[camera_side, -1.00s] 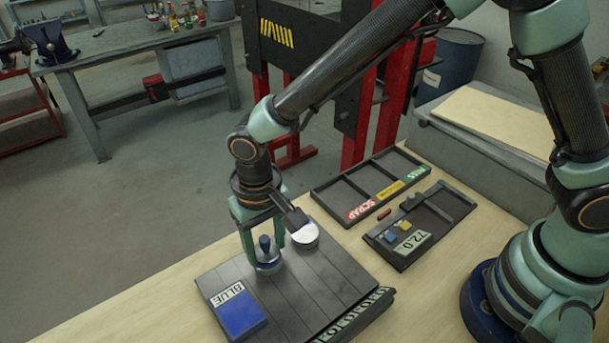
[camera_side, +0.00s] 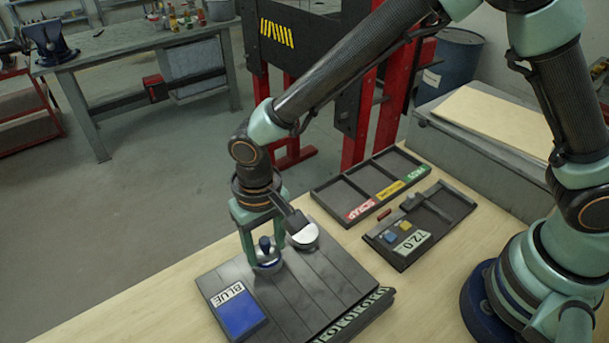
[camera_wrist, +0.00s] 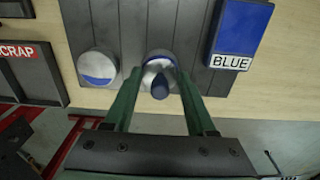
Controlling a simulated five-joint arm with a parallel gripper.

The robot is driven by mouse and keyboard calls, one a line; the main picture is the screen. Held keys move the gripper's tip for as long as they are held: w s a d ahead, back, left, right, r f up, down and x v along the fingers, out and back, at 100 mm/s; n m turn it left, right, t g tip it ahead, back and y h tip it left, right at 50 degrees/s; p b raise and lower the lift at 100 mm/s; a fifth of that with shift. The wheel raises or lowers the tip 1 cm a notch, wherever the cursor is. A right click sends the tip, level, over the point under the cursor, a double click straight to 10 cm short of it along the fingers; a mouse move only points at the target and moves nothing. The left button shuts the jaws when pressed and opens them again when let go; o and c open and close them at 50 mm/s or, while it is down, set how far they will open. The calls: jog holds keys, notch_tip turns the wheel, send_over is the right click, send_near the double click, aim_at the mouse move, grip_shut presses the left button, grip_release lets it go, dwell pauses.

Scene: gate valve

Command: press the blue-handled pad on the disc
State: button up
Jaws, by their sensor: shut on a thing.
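The blue-handled pad (camera_side: 265,244) stands upright on the dark slatted board, its round silver base low between my fingers. In the wrist view the blue handle (camera_wrist: 160,87) points towards the camera, with the silver base and a blue edge behind it. My gripper (camera_side: 262,258) points down with one finger on each side of the pad, closed on it. A round pale disc (camera_wrist: 98,68) lies beside the pad on the same board, part silver and part blue. It also shows in the side view (camera_side: 305,236), partly covered by a dark arm-like part. Whether the pad touches the board cannot be told.
A blue block labelled BLUE (camera_side: 237,310) lies at the board's front left. A sorting tray (camera_side: 327,190) with a SCRAP label and a dark gauge tray (camera_side: 446,212) reading 72.0 lie to the right. Bare wooden bench (camera_side: 180,295) shows left of the board.

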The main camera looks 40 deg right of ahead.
dwell(0.4)
jog(key=shift+r, duration=3.5)
jog(key=shift+r, duration=0.1)
